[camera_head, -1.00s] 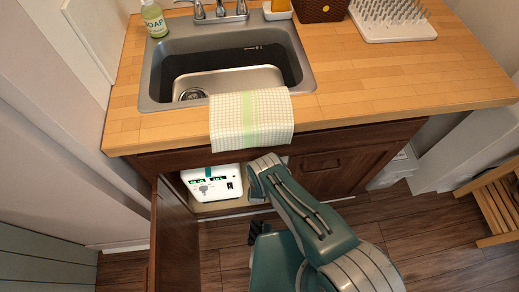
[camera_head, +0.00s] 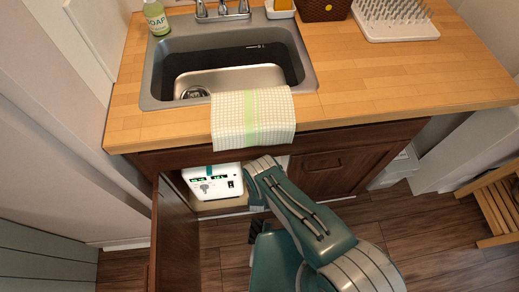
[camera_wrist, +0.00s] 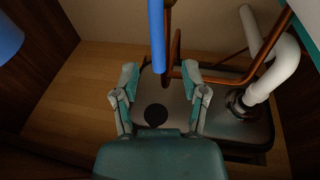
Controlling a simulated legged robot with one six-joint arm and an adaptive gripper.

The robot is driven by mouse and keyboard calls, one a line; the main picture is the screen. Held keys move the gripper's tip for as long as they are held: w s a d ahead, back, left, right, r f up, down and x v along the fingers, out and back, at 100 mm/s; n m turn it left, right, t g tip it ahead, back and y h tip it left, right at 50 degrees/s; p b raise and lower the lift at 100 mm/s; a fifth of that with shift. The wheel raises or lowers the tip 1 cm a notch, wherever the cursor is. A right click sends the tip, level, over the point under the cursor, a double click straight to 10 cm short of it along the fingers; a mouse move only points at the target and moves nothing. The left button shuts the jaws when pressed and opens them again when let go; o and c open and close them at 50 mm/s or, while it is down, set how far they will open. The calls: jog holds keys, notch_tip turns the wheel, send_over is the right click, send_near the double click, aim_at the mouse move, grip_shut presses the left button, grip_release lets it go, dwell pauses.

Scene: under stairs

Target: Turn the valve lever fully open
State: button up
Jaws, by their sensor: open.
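A long blue bar (camera_wrist: 156,38), which looks like the valve lever, hangs down from the top edge in the wrist view beside copper pipes (camera_wrist: 174,50). My gripper (camera_wrist: 161,73) is open, with one teal finger on each side of the bar's lower end in the picture. I cannot tell how far the bar is from the fingers in depth, and no contact shows. The valve body is not clear in view. In the head view my arm reaches into the open cabinet under the sink, and my fingers and the lever are hidden there.
A white pipe (camera_wrist: 276,72) curves down to a dark unit (camera_wrist: 237,133) at right in the wrist view. In the head view a white box (camera_head: 213,184) stands in the cabinet beside its open door (camera_head: 174,240). A towel (camera_head: 252,118) hangs over the counter edge.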

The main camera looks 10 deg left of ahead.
jog(key=v, duration=0.8)
jog(key=shift+s+a, duration=0.1)
jog(key=shift+s, duration=0.05)
